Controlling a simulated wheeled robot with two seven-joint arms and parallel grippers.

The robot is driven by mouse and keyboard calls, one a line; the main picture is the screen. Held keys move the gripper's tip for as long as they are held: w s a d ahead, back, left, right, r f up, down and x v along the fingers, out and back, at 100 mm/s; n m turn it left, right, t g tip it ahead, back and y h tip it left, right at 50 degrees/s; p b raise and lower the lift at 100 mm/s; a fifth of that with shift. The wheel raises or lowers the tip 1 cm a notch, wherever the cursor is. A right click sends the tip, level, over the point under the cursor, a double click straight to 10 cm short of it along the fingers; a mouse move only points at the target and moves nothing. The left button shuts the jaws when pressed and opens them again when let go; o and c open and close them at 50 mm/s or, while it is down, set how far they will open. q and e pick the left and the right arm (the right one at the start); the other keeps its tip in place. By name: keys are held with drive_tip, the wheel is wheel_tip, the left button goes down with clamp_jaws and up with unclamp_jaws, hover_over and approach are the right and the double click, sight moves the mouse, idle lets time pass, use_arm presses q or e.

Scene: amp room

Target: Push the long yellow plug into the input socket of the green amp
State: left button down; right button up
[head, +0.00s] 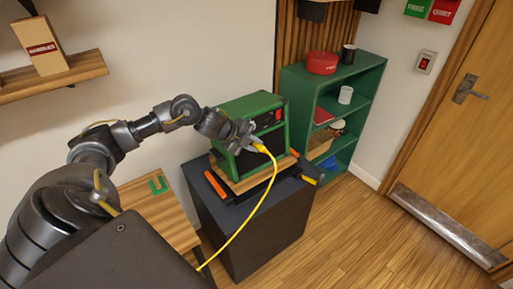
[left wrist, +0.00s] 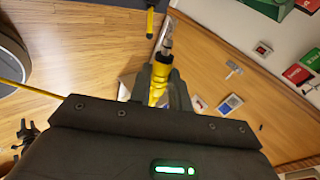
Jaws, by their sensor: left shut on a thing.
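The green amp (head: 252,104) stands on a wooden board on top of a dark cabinet, its black front panel with a red switch facing right. My left gripper (head: 254,143) is in front of the amp's front and shut on the long yellow plug (head: 263,149). In the left wrist view the yellow plug (left wrist: 159,78) sits between the fingers of my left gripper (left wrist: 160,92), its bare metal tip pointing away from the gripper. No socket shows around the tip there. The input socket cannot be made out in the head view. My right gripper is not in view.
A yellow cable (head: 237,229) runs from the plug down past the dark cabinet (head: 252,226). Orange-handled items (head: 215,185) lie beside the board. A green shelf (head: 368,84) with a red pot (head: 322,62) and cups stands right behind. A small wooden table (head: 158,206) is left; floor on the right is clear.

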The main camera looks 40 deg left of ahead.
use_arm(q)
drive_tip(key=a+b, duration=0.1)
drive_tip(key=w+a, duration=0.1)
drive_tip(key=a, duration=0.1)
drive_tip(key=a+f+b, duration=0.1)
drive_tip(key=a, duration=0.1)
drive_tip(key=shift+w+a+b, duration=0.2)
drive_tip(key=shift+w+b, duration=0.1)
drive_tip(key=shift+a+p, duration=0.25)
drive_tip(key=shift+p, duration=0.05)
idle(1.0)
drive_tip(key=shift+w+a, duration=0.1)
drive_tip(key=shift+a, duration=0.15)
idle(0.5)
drive_tip(key=shift+w+a+f, duration=0.2)
drive_tip(key=shift+a, duration=0.45)
idle(1.2)
drive_tip(key=c, duration=1.2)
unclamp_jaws()
